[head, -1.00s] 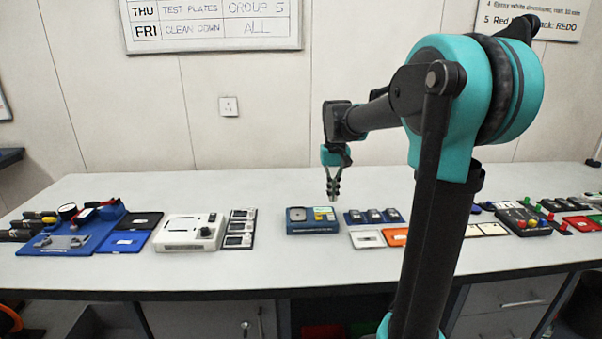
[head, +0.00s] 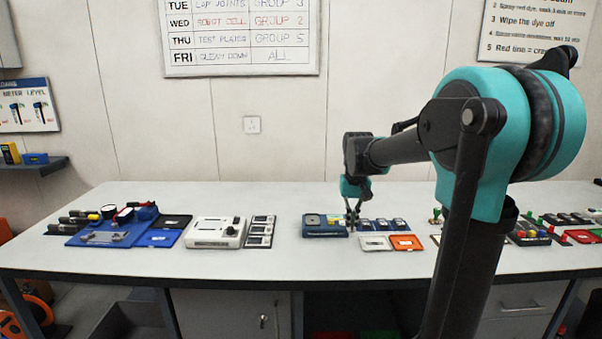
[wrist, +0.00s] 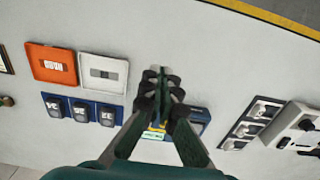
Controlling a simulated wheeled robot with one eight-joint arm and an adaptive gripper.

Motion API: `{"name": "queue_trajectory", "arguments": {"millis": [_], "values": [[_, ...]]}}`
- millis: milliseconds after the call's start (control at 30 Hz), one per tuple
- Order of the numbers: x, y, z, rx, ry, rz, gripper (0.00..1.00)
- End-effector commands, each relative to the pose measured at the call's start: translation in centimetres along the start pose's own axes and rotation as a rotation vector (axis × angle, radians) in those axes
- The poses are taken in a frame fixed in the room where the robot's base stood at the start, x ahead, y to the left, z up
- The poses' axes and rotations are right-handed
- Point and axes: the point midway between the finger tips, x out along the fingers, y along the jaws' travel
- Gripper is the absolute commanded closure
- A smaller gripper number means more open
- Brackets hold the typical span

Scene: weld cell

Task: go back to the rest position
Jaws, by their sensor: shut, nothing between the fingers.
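My gripper (head: 352,218) hangs pointing down over the bench (head: 300,268) in the head view, beside the right end of a blue device with a grey top (head: 314,220). In the wrist view my gripper (wrist: 160,90) is shut and empty, its fingertips close together. It covers much of the blue device (wrist: 198,117) there. I cannot tell the exact height of the fingertips above the bench. My arm reaches in from the right of the head view.
A white instrument (head: 214,232) and a blue gauge station (head: 105,228) stand left. The bench's front strip is clear.

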Motion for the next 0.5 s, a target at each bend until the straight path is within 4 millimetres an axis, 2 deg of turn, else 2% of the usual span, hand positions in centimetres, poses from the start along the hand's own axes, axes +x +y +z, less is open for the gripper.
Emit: {"name": "queue_trajectory", "arguments": {"millis": [267,500], "values": [[2.5,0.8,3.1,0.001,0.055,-0.004,1.0],[6.4,1.9,8.0,0.001,0.137,-0.007,1.0]]}}
